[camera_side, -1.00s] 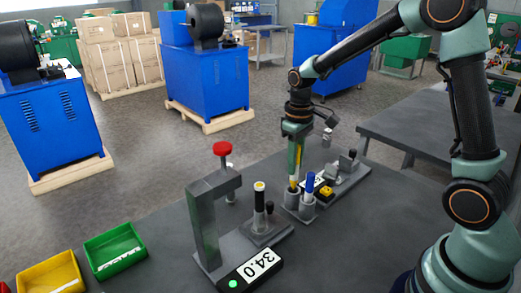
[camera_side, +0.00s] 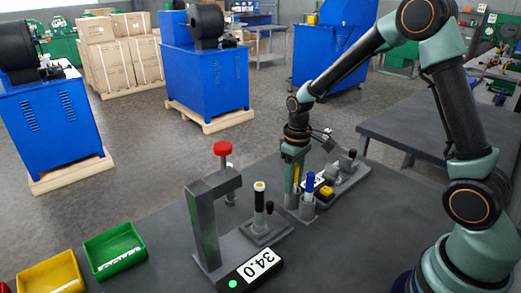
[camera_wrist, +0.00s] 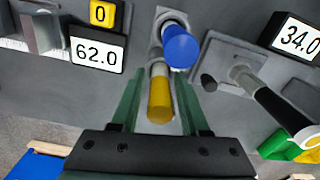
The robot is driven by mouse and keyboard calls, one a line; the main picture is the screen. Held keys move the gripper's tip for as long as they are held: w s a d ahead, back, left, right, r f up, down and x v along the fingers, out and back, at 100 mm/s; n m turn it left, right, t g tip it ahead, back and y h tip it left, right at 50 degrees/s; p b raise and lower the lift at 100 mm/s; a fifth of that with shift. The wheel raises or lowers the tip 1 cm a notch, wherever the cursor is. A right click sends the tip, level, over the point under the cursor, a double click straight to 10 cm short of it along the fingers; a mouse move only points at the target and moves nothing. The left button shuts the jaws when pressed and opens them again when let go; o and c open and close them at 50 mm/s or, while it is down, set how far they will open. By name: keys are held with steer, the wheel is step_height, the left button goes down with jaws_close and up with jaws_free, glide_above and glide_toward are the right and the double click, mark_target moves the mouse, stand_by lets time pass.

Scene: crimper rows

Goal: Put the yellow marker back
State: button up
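The yellow marker (camera_wrist: 160,98) stands upright in one tube of the grey two-tube holder (camera_side: 308,210); its lower end is hidden in the tube. In the side view the marker (camera_side: 297,172) shows as a thin yellow strip between my fingers. My gripper (camera_side: 294,195) points down around it, with fingertips low beside the holder. In the wrist view my gripper (camera_wrist: 160,75) is open, with a visible gap on both sides of the marker. A blue marker (camera_wrist: 181,48) stands in the neighbouring tube, close to the right finger.
A crimper with a red knob (camera_side: 222,148) and a 34.0 display (camera_side: 259,264) stands to the left, beside a stand with a black marker (camera_side: 259,203). A 62.0 display (camera_wrist: 96,54) is near. Green (camera_side: 115,266) and yellow (camera_side: 50,287) bins lie front left.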

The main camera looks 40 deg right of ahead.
stand_by(0.3)
step_height(320, 180, up, 11)
steer(key=shift+f, duration=0.1)
steer(key=shift+r, duration=0.7)
steer(key=shift+s+r, duration=0.15)
steer(key=shift+r, duration=0.15)
steer(key=s+a+r+m+t, duration=0.1)
steer(key=s+r+t, duration=0.1)
steer(key=s, duration=0.4)
steer(key=s+a+r+t, duration=0.2)
steer(key=s+r+t, duration=0.1)
steer(key=s, duration=0.2)
steer(key=shift+s+a+r+m+t, duration=0.15)
steer(key=shift+s+a+m+t, duration=0.15)
steer(key=shift+s+m, duration=0.1)
